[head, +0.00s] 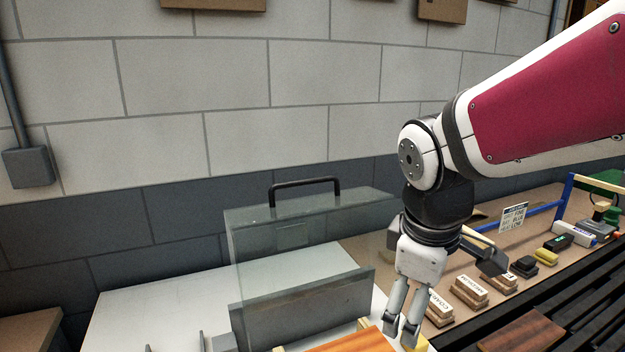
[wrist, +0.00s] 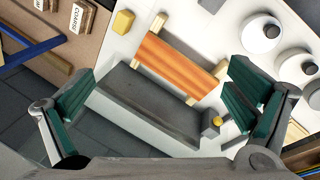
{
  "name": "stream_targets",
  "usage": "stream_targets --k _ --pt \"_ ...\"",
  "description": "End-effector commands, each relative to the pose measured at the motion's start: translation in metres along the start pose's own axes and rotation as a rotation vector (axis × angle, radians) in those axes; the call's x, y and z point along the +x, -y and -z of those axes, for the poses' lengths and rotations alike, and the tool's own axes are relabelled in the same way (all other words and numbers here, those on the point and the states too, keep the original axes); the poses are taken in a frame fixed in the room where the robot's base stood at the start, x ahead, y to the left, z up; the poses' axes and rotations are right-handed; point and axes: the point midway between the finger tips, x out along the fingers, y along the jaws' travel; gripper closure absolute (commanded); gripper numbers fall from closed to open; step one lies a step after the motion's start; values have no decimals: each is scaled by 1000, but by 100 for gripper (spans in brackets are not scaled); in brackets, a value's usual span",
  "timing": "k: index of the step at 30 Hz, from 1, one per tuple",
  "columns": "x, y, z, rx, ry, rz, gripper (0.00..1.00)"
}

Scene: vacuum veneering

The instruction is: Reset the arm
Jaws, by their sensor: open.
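My gripper (head: 402,322) points down at the end of my arm, at the right of the clear box in the head view. In the wrist view my gripper (wrist: 160,105) has its two green-padded fingers wide apart with nothing between them in its grasp. Below it lie a dark grey block (wrist: 150,108) and an orange-brown wood board (wrist: 178,64) on pale strips. The board also shows at the bottom of the head view (head: 352,343), partly cut off.
A clear box with a black handle (head: 305,185) stands on the white table (head: 130,310). Labelled blocks (head: 470,290) and a blue frame (head: 565,205) are on the brown bench at right. White round items (wrist: 262,33) and a yellow block (wrist: 123,22) lie near the board.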

Motion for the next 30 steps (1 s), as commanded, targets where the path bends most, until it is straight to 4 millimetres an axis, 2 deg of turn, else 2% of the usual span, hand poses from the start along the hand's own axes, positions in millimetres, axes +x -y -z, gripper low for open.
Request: stream_targets --k 1,6,12,15,21,30 --pt "-12 4 -12 91 -18 -23 2" --pt "-39 20 -49 418 -91 -54 2" --pt "-57 42 -82 753 -197 -47 2" --pt "-60 50 -92 866 -236 -31 2" --pt "-62 58 -100 960 -269 -13 2" --pt "-62 58 -100 962 -268 -13 2"
